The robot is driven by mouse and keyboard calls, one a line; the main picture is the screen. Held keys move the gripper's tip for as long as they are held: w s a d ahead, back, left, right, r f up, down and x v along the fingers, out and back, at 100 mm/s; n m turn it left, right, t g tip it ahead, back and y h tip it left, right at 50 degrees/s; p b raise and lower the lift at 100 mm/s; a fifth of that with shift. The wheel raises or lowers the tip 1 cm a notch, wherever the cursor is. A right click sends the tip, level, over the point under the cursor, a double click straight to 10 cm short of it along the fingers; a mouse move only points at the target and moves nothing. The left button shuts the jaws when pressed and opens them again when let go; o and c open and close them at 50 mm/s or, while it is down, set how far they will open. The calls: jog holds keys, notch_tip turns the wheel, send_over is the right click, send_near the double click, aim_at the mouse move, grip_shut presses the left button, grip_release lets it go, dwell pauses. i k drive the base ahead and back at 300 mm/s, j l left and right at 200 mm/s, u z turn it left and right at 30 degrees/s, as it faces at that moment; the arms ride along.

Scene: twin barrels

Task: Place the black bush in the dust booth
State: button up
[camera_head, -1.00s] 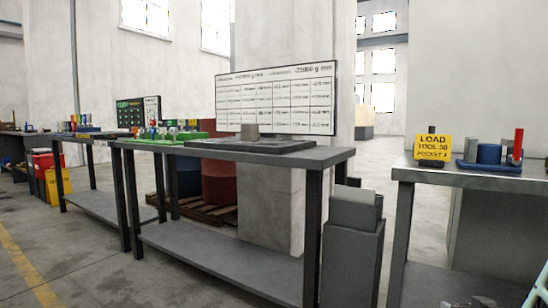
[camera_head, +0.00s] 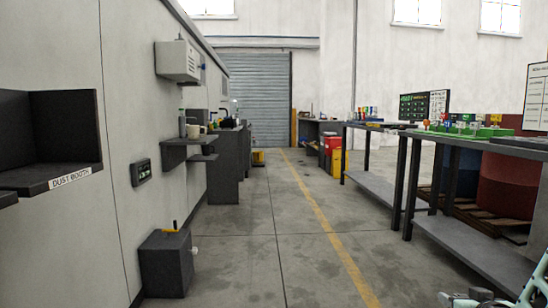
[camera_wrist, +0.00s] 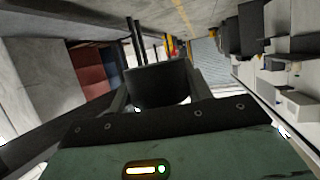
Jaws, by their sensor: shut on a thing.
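The dust booth (camera_head: 66,128) is a dark open-fronted box on the pale wall at the left edge of the head view. Its front lip carries a white "DUST BOOTH" label (camera_head: 72,179). In the wrist view, my gripper (camera_wrist: 158,88) is shut on the black bush (camera_wrist: 158,86), a dark round piece held between the two fingers. The bush is away from the booth. Part of my arm shows at the lower right of the head view. The booth's left part is cut off by the frame.
A dark box (camera_head: 166,264) stands on the floor by the wall, with a small shelf (camera_head: 188,150) and a cabinet beyond. Workbenches (camera_head: 470,150) line the right side. The concrete aisle with a yellow line (camera_head: 320,222) is clear between them.

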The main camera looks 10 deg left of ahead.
aim_at(33, 172)
jog(key=u, duration=0.4)
jog(key=i+u, duration=0.15)
jog(key=u, duration=0.25)
jog(key=l+u, duration=0.1)
jog(key=u, duration=0.3)
jog(key=l+u, duration=0.1)
jog(key=u, duration=0.35)
jog(key=i, duration=0.05)
